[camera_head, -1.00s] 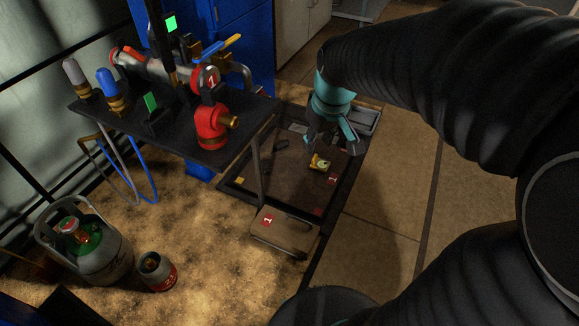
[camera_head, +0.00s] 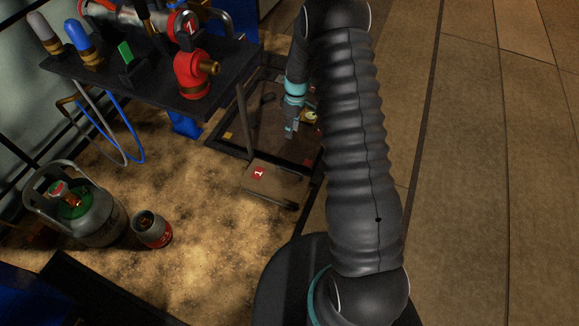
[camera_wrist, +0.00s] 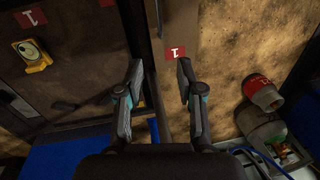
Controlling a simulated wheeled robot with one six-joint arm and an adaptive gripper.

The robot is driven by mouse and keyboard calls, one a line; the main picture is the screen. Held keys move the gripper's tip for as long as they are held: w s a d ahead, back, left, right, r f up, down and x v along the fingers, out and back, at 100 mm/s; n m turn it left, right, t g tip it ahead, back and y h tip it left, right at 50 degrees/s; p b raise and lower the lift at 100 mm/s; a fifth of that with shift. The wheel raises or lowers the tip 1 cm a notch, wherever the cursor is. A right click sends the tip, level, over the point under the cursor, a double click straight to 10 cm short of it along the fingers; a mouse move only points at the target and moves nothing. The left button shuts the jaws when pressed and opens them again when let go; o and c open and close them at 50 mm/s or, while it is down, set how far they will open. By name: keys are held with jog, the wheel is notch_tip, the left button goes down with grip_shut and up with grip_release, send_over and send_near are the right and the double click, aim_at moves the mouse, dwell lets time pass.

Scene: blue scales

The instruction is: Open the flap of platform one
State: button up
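The dark-framed platform (camera_head: 222,143) lies on the floor beyond the worktable leg. A brownish flap-like panel (camera_head: 274,188) with a red "1" label (camera_head: 259,173) is at its near edge. In the wrist view the panel (camera_wrist: 180,20) runs upward from between the fingers, with its label (camera_wrist: 176,53) just ahead of the right fingertip. My gripper (camera_wrist: 160,70) is open, with a dark frame edge and part of the panel showing between its fingers. In the head view my gripper (camera_head: 290,130) hangs over the platform, partly hidden by my arm. Contact with the panel cannot be told.
A yellow device (camera_wrist: 34,57) sits on the platform. A dark worktable (camera_head: 150,82) with a red valve (camera_head: 192,75) stands left of it. A gas cylinder (camera_head: 90,215) and a small canister (camera_head: 151,229) stand on the floor. The tiled floor at right is clear.

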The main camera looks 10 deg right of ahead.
jog(key=shift+n+g, duration=0.3)
jog(key=shift+n, duration=0.1)
jog(key=f, duration=0.6)
jog(key=s+a+f, duration=0.1)
jog(key=f, duration=0.6)
jog(key=s+f, duration=0.1)
jog(key=f, duration=0.6)
jog(key=shift+s+a, duration=0.1)
jog(key=shift+a, duration=0.1)
grip_shut()
